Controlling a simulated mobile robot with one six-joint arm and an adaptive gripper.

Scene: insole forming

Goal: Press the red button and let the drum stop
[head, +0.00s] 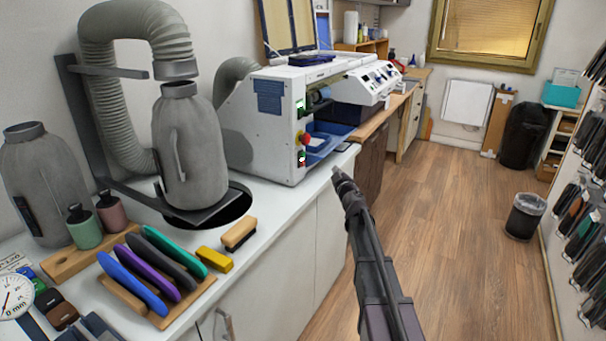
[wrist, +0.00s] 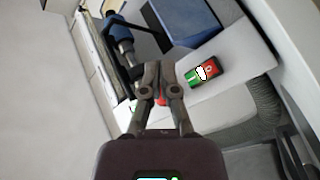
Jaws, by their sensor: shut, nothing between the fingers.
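The white machine (head: 262,135) stands on the counter, with a round red button (head: 304,139) on its front edge. Below the button is a small green and red switch plate (head: 301,158). In the wrist view the green and red switch plate (wrist: 203,74) lies right of my fingers, apart from them. A bit of red (wrist: 162,98) shows between the finger links, mostly hidden. My gripper (head: 337,172) is shut and empty, right of and below the button in the head view; its closed tips (wrist: 160,66) show in the wrist view. A grey-blue roller (head: 319,95), perhaps the drum, sits in the machine; whether it turns cannot be told.
A grey dust canister (head: 188,145) with a hose stands left of the machine. A brush (head: 239,233), a yellow block (head: 214,259) and coloured tools lie on the front counter. The wooden floor (head: 440,220) to the right is clear up to a bin (head: 525,217).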

